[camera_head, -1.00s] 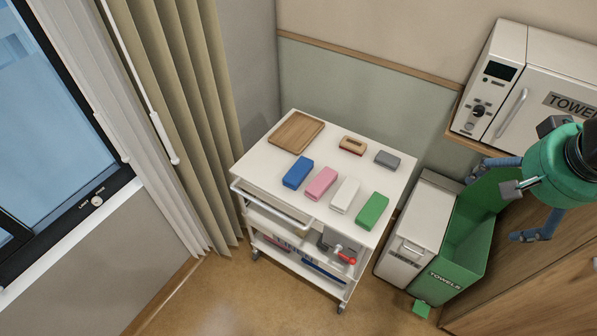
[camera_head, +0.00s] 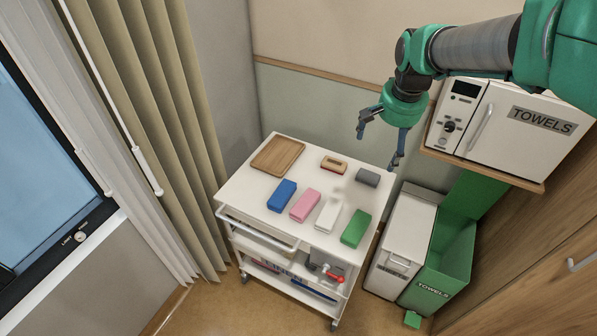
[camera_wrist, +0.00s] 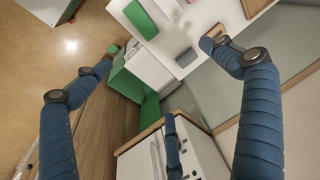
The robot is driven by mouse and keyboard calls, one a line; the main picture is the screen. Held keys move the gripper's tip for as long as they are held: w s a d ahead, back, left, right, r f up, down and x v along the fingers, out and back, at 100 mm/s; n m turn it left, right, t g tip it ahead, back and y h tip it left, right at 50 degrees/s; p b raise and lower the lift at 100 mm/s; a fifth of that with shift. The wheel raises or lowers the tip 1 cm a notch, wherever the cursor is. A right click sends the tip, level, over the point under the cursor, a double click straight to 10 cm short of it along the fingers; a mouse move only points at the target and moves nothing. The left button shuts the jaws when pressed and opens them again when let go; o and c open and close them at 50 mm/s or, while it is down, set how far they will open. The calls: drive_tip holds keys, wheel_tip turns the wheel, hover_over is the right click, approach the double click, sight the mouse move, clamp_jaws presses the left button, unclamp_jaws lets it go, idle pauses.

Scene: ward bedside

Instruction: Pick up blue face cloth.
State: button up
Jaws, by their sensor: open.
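The blue face cloth (camera_head: 282,195) lies folded as a small block on the white cart top, at the left end of a row with a pink cloth (camera_head: 305,205), a white cloth (camera_head: 328,216) and a green cloth (camera_head: 356,229). My gripper (camera_head: 382,143) is open and empty. It hangs above and beyond the cart's back right corner, well away from the blue cloth. In the wrist view the spread fingers (camera_wrist: 162,62) frame the bins and part of the cart. I cannot make out the blue cloth there.
A wooden tray (camera_head: 262,168), a tan-and-red item (camera_head: 334,164) and a grey block (camera_head: 368,178) also sit on the cart (camera_head: 236,199). A towel cabinet (camera_head: 512,122) is on the wall at right, above a white bin (camera_head: 402,232) and green towel bin (camera_head: 450,262). Curtains hang at left.

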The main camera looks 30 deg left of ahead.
drive_tip(key=w+a+f+g+p, duration=0.1)
drive_tip(key=w+a+f, duration=0.1)
drive_tip(key=a+f, duration=0.55)
drive_tip(key=w+a+f+p, duration=0.15)
drive_tip(key=a+f, duration=0.25)
drive_tip(key=a, duration=0.6)
drive_tip(key=g+h, duration=0.1)
hover_over(285, 193)
wheel_tip(285, 193, down, 15)
drive_tip(key=shift+s+f+p, duration=0.15)
drive_tip(key=shift+p, duration=0.3)
drive_tip(key=shift+d, duration=0.1)
drive_tip(key=shift+f+p, duration=0.35)
drive_tip(key=shift+f, duration=3.9)
drive_tip(key=shift+f, duration=0.15)
drive_tip(key=shift+f+p, duration=0.45)
drive_tip(key=shift+f, duration=2)
